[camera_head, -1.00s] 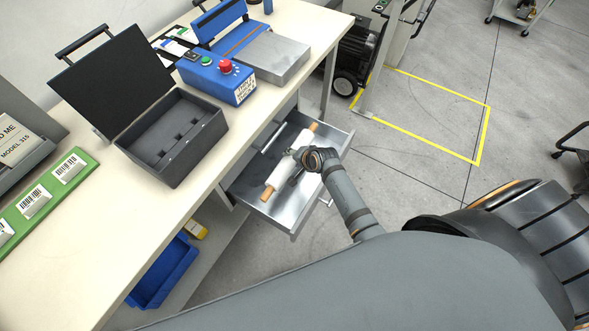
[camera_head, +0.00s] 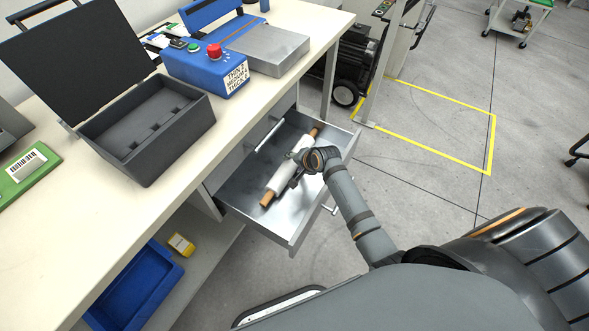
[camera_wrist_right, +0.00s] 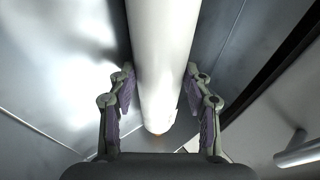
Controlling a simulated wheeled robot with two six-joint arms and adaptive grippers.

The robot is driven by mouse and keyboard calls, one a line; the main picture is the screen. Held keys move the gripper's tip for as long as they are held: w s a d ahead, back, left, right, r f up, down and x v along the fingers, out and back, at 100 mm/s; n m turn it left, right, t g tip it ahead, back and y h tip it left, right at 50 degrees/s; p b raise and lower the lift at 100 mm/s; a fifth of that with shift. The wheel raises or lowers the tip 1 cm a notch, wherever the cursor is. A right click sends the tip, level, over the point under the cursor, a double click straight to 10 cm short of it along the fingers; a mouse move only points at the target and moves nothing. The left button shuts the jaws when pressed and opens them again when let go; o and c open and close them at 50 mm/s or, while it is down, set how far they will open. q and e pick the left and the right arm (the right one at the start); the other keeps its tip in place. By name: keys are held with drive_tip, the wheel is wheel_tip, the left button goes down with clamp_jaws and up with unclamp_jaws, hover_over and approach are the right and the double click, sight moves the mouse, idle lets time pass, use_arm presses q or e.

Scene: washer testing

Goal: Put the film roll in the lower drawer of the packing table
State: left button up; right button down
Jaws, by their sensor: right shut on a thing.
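The film roll (camera_head: 278,180) is a white cylinder with orange-brown core ends. In the head view it lies lengthwise over the floor of the open metal drawer (camera_head: 240,192), within its walls; I cannot tell whether it touches the floor. A closed drawer front with a bar handle (camera_head: 268,136) shows above this lower drawer. My right gripper (camera_head: 297,167) reaches in from the right and is shut on the roll near its middle. In the right wrist view my right gripper's fingers (camera_wrist_right: 160,88) flank the white roll (camera_wrist_right: 160,35) on both sides. My left gripper is not in view.
The packing table (camera_head: 190,170) holds an open black case (camera_head: 150,125), a blue control box (camera_head: 205,72) and a metal block (camera_head: 268,50). A blue bin (camera_head: 140,285) and a yellow item (camera_head: 181,244) sit on the shelf below. Floor right of the drawer is clear.

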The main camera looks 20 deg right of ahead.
drive_tip(key=c, duration=0.9)
unclamp_jaws()
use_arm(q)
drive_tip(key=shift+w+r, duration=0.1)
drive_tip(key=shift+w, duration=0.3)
use_arm(e)
drive_tip(key=shift+o, duration=0.2)
drive_tip(key=shift+s, duration=0.1)
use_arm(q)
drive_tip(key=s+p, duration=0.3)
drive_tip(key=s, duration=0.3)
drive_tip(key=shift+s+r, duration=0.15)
use_arm(e)
drive_tip(key=v, duration=1.2)
